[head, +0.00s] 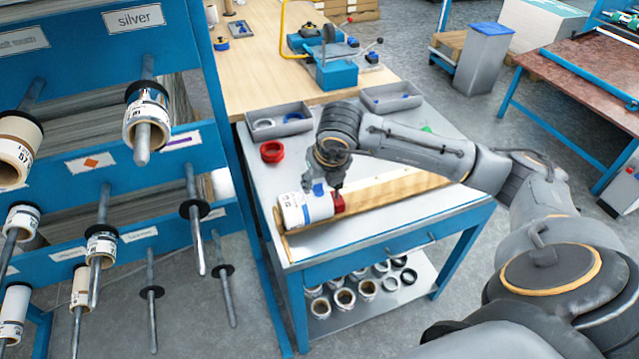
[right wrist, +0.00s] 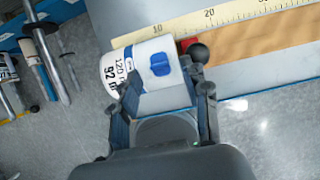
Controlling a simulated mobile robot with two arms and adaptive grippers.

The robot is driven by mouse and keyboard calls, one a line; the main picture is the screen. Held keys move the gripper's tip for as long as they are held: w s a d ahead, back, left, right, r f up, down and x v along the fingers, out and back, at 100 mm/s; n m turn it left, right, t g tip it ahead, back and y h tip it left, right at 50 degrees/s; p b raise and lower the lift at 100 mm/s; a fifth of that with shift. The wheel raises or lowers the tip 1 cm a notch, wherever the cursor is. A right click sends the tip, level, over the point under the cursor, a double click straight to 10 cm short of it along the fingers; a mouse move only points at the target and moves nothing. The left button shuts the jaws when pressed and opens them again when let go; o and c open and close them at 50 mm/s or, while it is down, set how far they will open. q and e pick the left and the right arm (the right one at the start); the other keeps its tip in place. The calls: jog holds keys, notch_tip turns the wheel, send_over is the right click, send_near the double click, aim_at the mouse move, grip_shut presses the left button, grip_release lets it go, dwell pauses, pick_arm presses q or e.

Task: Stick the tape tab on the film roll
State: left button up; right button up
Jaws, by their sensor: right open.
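The film roll (head: 303,211) is a white cylinder with a printed label, lying on its side at the left end of the wooden strip on the table. It also shows in the right wrist view (right wrist: 126,68). The blue tape tab (right wrist: 161,64) lies against the roll's white surface; whether it is fully pressed down I cannot tell. It shows small in the head view (head: 318,189). My right gripper (head: 329,184) is open just above the roll, with its fingers on either side of the tab in the right wrist view (right wrist: 166,80). My left gripper is not in view.
A red part (head: 339,202) sits at the roll's right end. A yellow ruler (right wrist: 215,22) runs along the wooden strip (head: 385,194). A blue rack (head: 185,80) with rolls on pegs is at left.

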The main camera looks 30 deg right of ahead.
jog(key=v, duration=1)
jog(key=shift+s, duration=0.15)
